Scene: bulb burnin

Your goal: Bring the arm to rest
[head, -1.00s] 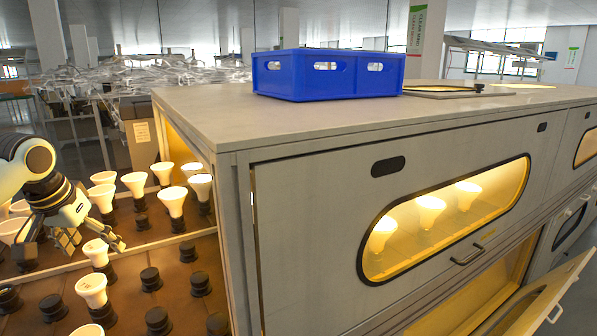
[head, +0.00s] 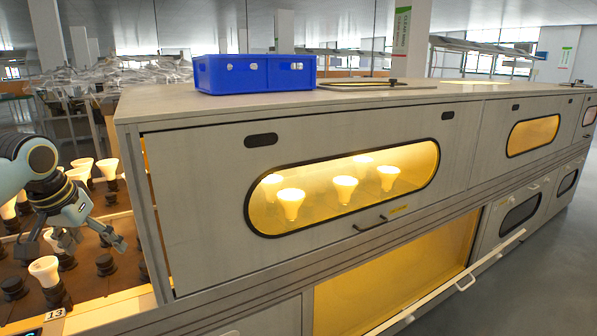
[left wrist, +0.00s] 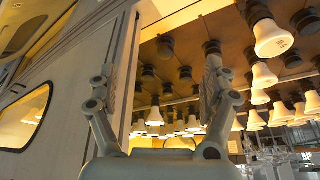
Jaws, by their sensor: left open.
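My left gripper (head: 73,242) is at the left edge of the head view, fingers spread and pointing down above the bulb rack. It is open and empty. White bulbs (head: 44,268) stand in dark sockets around and below it; whether a finger touches a bulb I cannot tell. In the left wrist view the two fingers of the left gripper (left wrist: 162,78) are wide apart with nothing between them, and bulbs (left wrist: 262,75) and sockets show behind, the picture appearing upside down. My right arm and gripper are not in view.
A grey cabinet (head: 200,190) with a lit oval window fills the middle and right. A blue crate (head: 255,74) sits on its top. A lower flap (head: 450,290) hangs open toward the front. Empty sockets (head: 106,264) stand beside the gripper. Floor at the right is clear.

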